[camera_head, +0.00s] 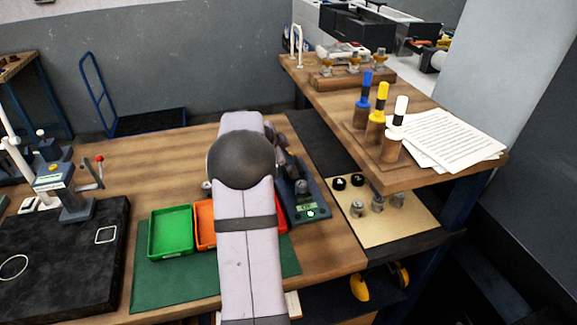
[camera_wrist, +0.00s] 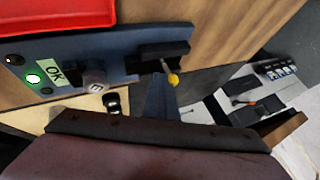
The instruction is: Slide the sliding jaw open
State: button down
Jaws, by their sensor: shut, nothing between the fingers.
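The fixture is a blue-grey plate with a lit green button (camera_head: 310,213). It also shows in the wrist view (camera_wrist: 115,60), with an OK label, a round metal part (camera_wrist: 95,77) and a dark jaw block (camera_wrist: 165,50). In the head view my arm hides part of the fixture, and the jaw's opening cannot be made out.
Green (camera_head: 171,232) and orange (camera_head: 204,225) trays stand left of my arm; a red one is partly hidden. A raised wooden shelf (camera_head: 330,90) with colored-handled tools (camera_head: 378,115) and papers (camera_head: 450,138) is at the right. A board with metal parts (camera_head: 380,225) lies below it.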

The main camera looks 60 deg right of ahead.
jog(key=shift+w+r, duration=0.2)
jog(key=shift+w, duration=0.05)
jog(key=shift+a+r, duration=0.2)
jog(key=shift+r, duration=0.05)
jog(key=b+v, duration=0.1)
jog(key=v, duration=0.8)
jog(key=shift+s+a, duration=0.15)
jog(key=shift+s, duration=0.1)
